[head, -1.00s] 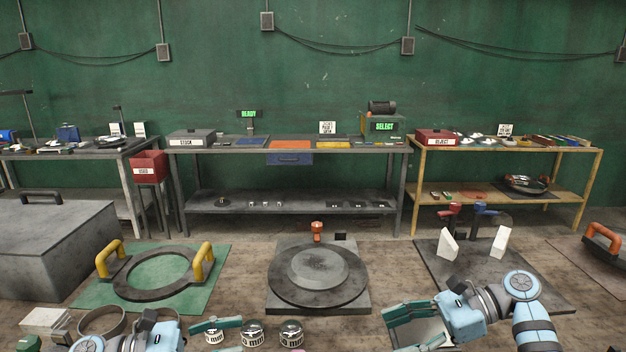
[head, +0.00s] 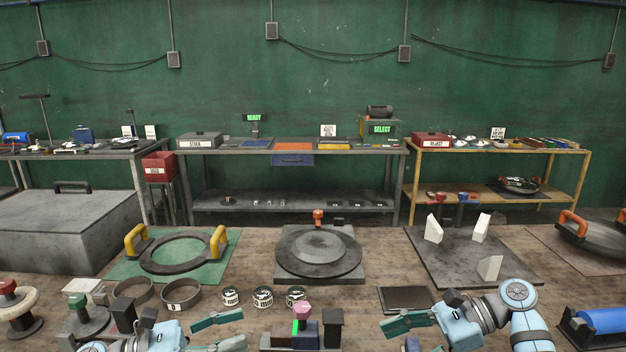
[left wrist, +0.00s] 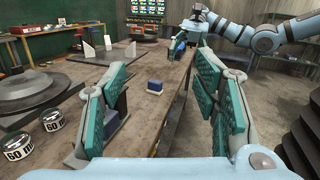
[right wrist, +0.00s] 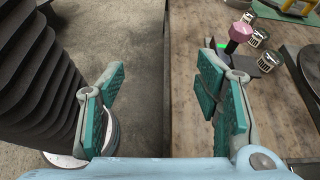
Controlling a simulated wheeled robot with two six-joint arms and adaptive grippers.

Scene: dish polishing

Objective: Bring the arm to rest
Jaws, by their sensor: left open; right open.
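My left gripper (head: 218,334) is at the bottom of the head view, open and empty, behind the near edge objects. In the left wrist view its padded fingers (left wrist: 170,100) stand wide apart with nothing between them touching. My right gripper (head: 405,335) is at the bottom right of the head view, also open and empty. In the right wrist view its fingers (right wrist: 163,95) are spread over the table's edge and the floor. My right arm (left wrist: 265,35) crosses the top right of the left wrist view.
Near the grippers are a pink-knobbed tool (head: 302,312), several small tins (head: 263,297), a dark pad (head: 405,299) and a blue roller (head: 600,320). A round turntable (head: 318,254) is mid-table. A small blue block (left wrist: 155,87) lies near the table edge.

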